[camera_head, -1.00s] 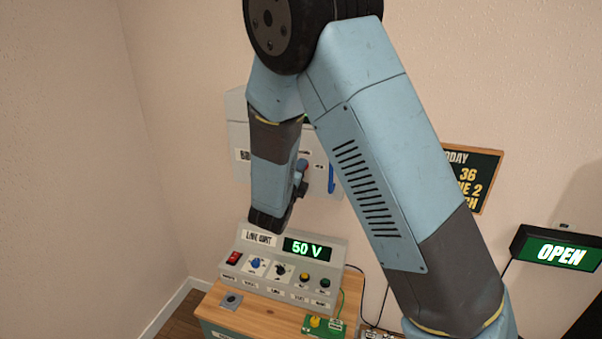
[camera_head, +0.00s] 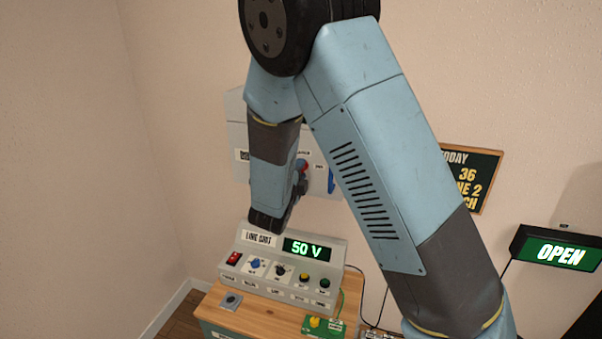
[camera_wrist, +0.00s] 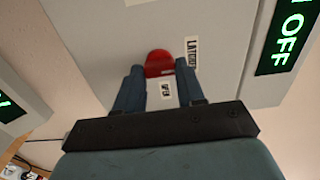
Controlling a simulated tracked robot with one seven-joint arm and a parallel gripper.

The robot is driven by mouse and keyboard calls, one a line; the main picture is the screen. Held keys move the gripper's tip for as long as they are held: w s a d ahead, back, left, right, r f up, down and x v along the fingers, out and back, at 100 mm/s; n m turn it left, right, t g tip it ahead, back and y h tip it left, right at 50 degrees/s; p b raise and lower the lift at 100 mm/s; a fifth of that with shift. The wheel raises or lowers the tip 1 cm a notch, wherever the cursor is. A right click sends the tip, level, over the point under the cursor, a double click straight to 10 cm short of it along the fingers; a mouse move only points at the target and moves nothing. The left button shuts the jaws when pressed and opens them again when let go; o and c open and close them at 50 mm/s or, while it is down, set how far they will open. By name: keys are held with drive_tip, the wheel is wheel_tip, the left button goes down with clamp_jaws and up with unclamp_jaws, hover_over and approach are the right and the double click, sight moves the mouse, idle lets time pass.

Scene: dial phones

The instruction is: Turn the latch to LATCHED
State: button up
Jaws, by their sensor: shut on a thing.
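The latch (camera_wrist: 158,62) is a red rounded knob on a grey panel face in the wrist view. My gripper (camera_wrist: 160,73) is shut on it, with a blue finger at each side. A "LATCHED" label (camera_wrist: 192,52) lies to the right of the knob, and a smaller label (camera_wrist: 166,91), seemingly "OPEN", lies below it between the fingers. Which label the latch points at I cannot tell. In the head view the grey wall box (camera_head: 236,106) is partly hidden behind my arm, and a bit of red shows beside my gripper.
A green "OFF" display (camera_wrist: 290,37) is at the right in the wrist view. Below the box, a console (camera_head: 315,263) reading 50 V stands on a wooden bench (camera_head: 262,313). A green "OPEN" sign (camera_head: 561,253) is at the right.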

drive_tip(key=o, duration=0.8)
drive_tip(key=shift+a+f, duration=0.15)
drive_tip(key=shift+f, duration=0.05)
drive_tip(key=shift+o, duration=1.2)
drive_tip(key=shift+r, duration=0.1)
drive_tip(key=shift+s, duration=0.1)
drive_tip(key=v, duration=1.3)
drive_tip(key=shift+s, duration=0.3)
